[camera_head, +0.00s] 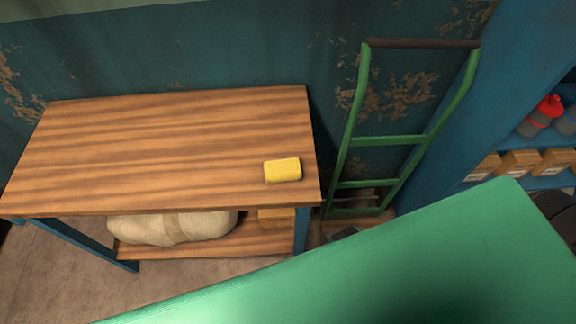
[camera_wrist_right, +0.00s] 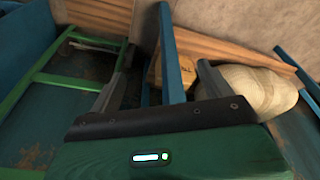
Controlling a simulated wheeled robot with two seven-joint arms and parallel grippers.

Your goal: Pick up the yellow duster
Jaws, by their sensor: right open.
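The yellow duster (camera_head: 282,170) is a small block-shaped piece lying on the wooden table (camera_head: 160,140), near the table's front right corner. It does not show in the right wrist view. My right gripper (camera_wrist_right: 164,58) shows in the right wrist view with its two dark fingers spread apart and nothing between them. A blue table leg (camera_wrist_right: 174,60) stands beyond the gap between the fingers. My left gripper is not in view.
A pale sack (camera_head: 175,228) and a cardboard box (camera_head: 277,216) lie on the table's lower shelf. A green hand truck (camera_head: 387,140) leans against the wall right of the table. Blue shelving (camera_head: 445,125) holds several boxes at far right. The tabletop around the duster is clear.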

